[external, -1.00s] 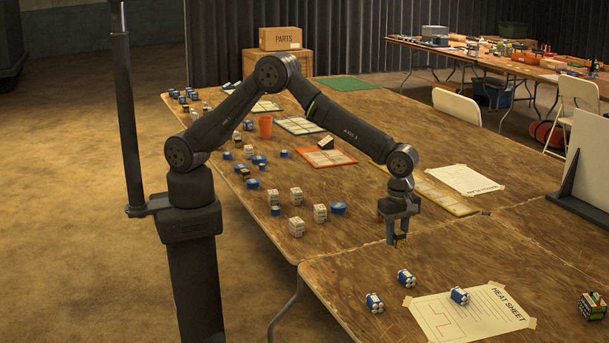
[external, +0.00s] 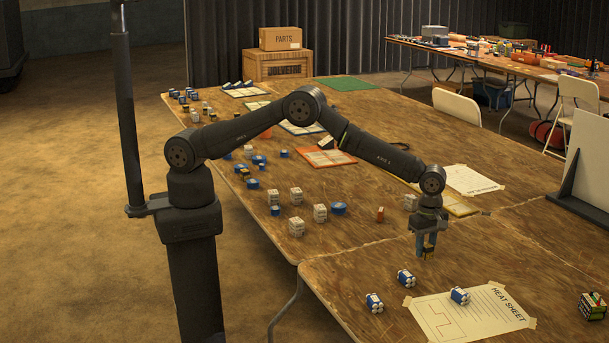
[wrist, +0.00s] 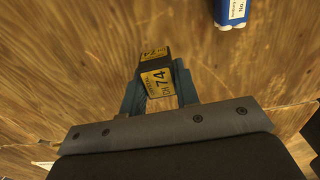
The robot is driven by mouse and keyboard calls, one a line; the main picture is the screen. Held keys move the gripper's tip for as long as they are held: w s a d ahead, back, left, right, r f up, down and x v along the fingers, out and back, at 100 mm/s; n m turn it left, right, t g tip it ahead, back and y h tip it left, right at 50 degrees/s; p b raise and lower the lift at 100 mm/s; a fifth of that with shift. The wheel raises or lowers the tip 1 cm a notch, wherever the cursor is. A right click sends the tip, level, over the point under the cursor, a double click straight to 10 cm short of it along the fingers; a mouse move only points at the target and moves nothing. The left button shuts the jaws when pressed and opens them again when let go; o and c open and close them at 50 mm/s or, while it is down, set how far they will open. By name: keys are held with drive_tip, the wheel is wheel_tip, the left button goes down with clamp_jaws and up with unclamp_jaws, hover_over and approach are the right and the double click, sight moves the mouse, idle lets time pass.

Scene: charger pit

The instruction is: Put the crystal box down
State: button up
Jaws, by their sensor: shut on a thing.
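The crystal box (wrist: 157,82) is a small dark box with yellow labels reading "74". My gripper (external: 426,248) is shut on it, with one blue-grey finger on each side in the wrist view (wrist: 158,92). In the external view the box (external: 428,253) shows small and dark yellow between the fingertips. It hangs over the near table section, behind the heat sheet. I cannot tell exactly how far its bottom is from the wood.
The taped heat sheet (external: 470,315) lies in front with a blue-white battery pack (external: 460,296) on it. Two more packs (external: 406,278) stand to its left. Bare wood (external: 520,250) lies to the right of my gripper.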

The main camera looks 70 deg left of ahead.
sight(424, 257)
drive_tip(key=shift+f, duration=1.8)
drive_tip(key=shift+f, duration=0.15)
drive_tip(key=o, duration=0.9)
drive_tip(key=shift+o, duration=0.2)
wheel_tip(424, 257, up, 12)
drive_tip(key=shift+r, duration=0.15)
wheel_tip(424, 257, down, 12)
drive_tip(key=shift+f, duration=0.1)
drive_tip(key=shift+r, duration=1.9)
